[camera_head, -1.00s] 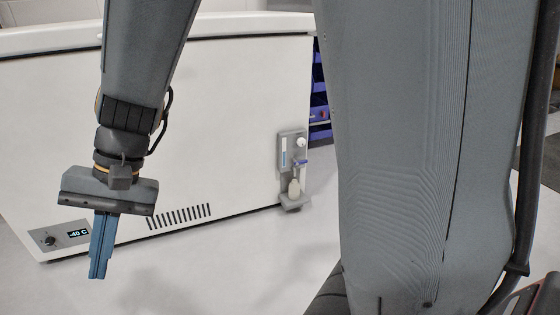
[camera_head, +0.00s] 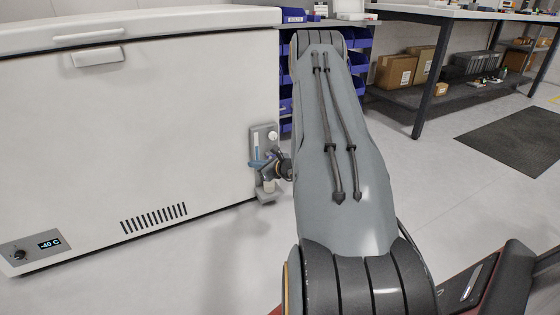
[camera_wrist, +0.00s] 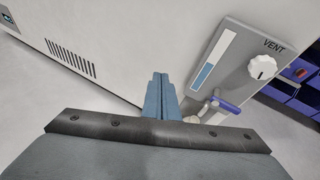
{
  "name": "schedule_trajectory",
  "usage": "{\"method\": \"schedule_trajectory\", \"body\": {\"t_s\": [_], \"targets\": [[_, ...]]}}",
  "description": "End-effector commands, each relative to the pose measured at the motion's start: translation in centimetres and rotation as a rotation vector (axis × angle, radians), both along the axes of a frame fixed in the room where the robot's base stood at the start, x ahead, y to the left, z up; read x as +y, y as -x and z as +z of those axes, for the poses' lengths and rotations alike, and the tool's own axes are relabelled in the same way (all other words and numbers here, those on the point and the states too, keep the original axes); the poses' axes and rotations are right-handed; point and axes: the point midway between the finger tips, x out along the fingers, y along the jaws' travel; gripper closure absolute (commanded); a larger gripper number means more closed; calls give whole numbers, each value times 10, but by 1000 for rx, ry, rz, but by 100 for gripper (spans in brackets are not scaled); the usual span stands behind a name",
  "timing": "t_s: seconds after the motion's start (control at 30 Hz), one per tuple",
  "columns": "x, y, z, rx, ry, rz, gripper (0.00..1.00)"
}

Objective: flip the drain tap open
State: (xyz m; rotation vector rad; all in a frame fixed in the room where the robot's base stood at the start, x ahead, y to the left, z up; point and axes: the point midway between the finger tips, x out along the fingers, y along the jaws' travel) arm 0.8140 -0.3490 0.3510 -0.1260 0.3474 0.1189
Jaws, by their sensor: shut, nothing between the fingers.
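The drain tap's blue lever (camera_wrist: 229,107) shows in the wrist view, at the lower part of a grey panel (camera_wrist: 238,78) with a white VENT knob (camera_wrist: 262,67). My gripper (camera_wrist: 160,78) is shut and empty, its blue fingers left of the lever with a gap in the picture. The lever is hard to separate from the fingers there.
The white chest freezer (camera_head: 140,120) fills the left, with a dial and a -40 C display (camera_head: 48,244). Blue bins (camera_head: 356,64) stand behind its right end. A workbench (camera_head: 470,14) is at the back right. Open floor lies in front.

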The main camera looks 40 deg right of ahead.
Motion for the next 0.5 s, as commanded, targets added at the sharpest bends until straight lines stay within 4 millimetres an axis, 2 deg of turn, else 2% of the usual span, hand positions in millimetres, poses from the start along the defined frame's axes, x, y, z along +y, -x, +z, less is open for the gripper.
{"method": "schedule_trajectory", "body": {"t_s": [0.03, 0.1, 0.2, 0.33, 0.5], "targets": [[-37, 18, -20, -1, -30, -96, 100], [-75, 37, -38, -9, -59, -203, 100], [-112, 59, -56, -18, -87, -308, 100], [-132, 73, -67, -23, -102, -369, 100], [-134, 74, -67, -25, -104, -377, 100]]}}
